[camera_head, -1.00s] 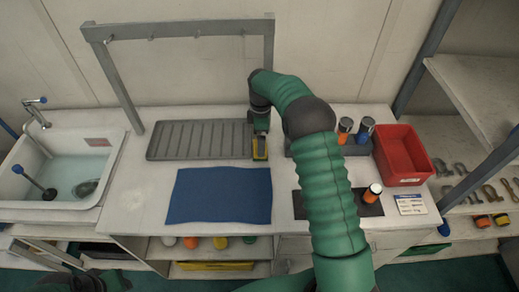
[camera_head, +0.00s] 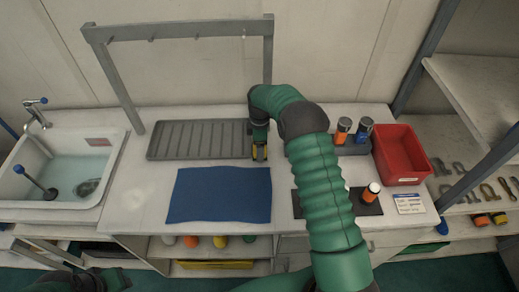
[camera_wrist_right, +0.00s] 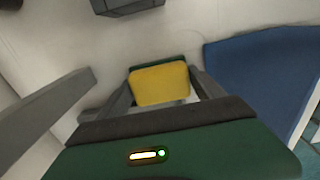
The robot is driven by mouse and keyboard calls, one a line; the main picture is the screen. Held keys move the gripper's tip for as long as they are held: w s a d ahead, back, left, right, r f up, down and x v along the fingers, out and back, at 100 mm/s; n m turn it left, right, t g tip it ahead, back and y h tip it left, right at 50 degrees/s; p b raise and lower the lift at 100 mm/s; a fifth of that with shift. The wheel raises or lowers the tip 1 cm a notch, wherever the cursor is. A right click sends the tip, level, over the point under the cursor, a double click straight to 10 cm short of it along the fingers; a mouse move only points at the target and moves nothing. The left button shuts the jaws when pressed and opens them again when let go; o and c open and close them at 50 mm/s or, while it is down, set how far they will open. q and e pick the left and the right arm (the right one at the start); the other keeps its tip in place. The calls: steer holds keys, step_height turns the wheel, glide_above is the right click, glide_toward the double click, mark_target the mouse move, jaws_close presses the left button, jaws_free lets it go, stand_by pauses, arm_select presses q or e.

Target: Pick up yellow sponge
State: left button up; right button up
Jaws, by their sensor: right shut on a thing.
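The yellow sponge (camera_wrist_right: 160,84) sits between the two grey fingers of my right gripper (camera_wrist_right: 158,92), which is shut on it. In the head view my right gripper (camera_head: 260,152) is at the right end of the grey ribbed drain tray (camera_head: 200,139), behind the blue mat (camera_head: 219,195). Whether the sponge still touches the counter is hard to tell. My left gripper (camera_head: 100,281) shows dark and partly cut off at the bottom left edge, and its jaws cannot be read.
A sink (camera_head: 65,170) with water is at the left. A grey rack frame (camera_head: 180,32) stands over the tray. A red bin (camera_head: 402,155), orange-capped and blue-capped cylinders (camera_head: 354,130) and a label card (camera_head: 409,204) are at the right. Shelves (camera_head: 480,90) stand further right.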

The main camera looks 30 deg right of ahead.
steer(key=shift+w+r, duration=0.1)
steer(key=shift+r, duration=0.4)
step_height(320, 180, up, 3)
steer(key=shift+f+b, duration=0.2)
steer(key=shift+b, duration=0.25)
steer(key=s+a, duration=0.2)
steer(key=s, duration=0.2)
steer(key=s+a+r+b, duration=0.1)
steer(key=s+a, duration=0.2)
steer(key=s, duration=0.2)
steer(key=s+a+b, duration=0.1)
steer(key=s+a, duration=0.2)
steer(key=s, duration=0.1)
steer(key=shift+s+a+r, duration=0.15)
steer(key=shift+s+r, duration=0.1)
steer(key=shift+s, duration=0.15)
